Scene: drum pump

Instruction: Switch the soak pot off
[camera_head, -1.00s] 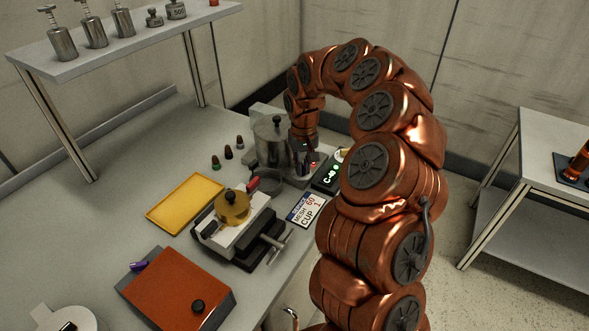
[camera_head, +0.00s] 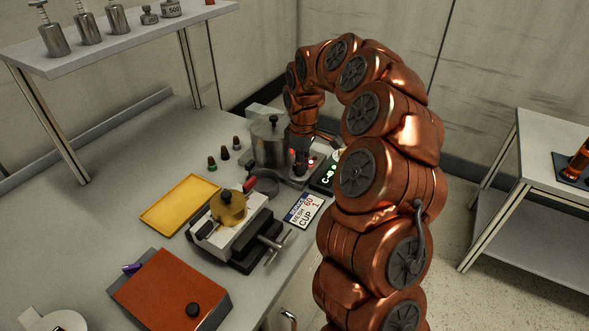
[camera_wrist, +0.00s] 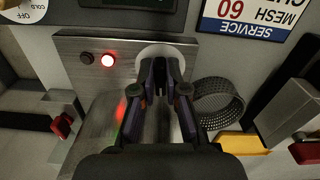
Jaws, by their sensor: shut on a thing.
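The soak pot (camera_head: 268,143) is a lidded steel cylinder at the back of the bench. Its steel front panel shows in the wrist view (camera_wrist: 75,45), with a dark button (camera_wrist: 86,58) and a lit red lamp (camera_wrist: 107,60). To their right is a round white dial (camera_wrist: 148,52). My gripper (camera_wrist: 160,66) is over this dial, its fingers close together and shut on the dial's knob, which they largely hide. In the head view my gripper (camera_head: 301,157) is low at the pot's front right, partly dark and small.
A dark mesh cup (camera_wrist: 218,103) stands right beside my fingers. A service card (camera_head: 305,210), a green-lit display (camera_head: 327,176) and a vise (camera_head: 235,237) are close by. A yellow tray (camera_head: 180,204) and a red-orange box (camera_head: 172,292) lie nearer the front left.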

